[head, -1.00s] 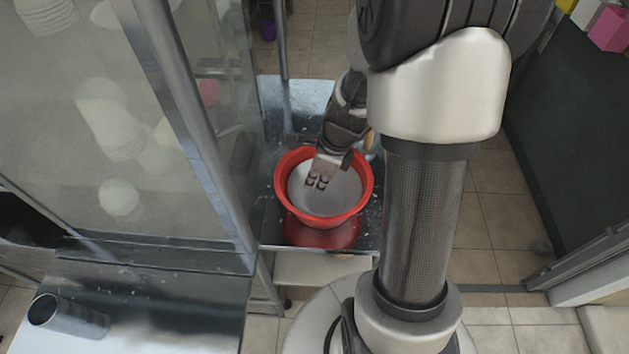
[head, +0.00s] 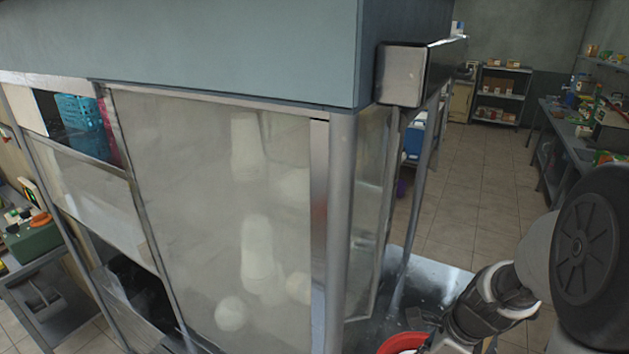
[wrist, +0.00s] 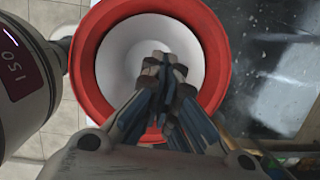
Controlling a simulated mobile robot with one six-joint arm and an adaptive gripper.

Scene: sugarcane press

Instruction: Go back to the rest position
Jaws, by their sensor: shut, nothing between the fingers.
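My gripper (wrist: 165,62) is shut and empty in the wrist view. Its fingertips overlap the white inside of a red-rimmed bowl (wrist: 80,68); how high they are above it I cannot tell. In the head view only part of the bowl's red rim (head: 402,343) shows at the bottom edge. My arm reaches down beside it from the right, and the fingertips are out of view there.
A sugarcane press cabinet (head: 200,200) with cloudy panels and metal posts fills the left and middle. A metal surface (wrist: 283,75) lies beside the bowl. Tiled floor (head: 450,190) is free behind. A shelf (head: 500,95) and a side bench (head: 560,125) stand farther back.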

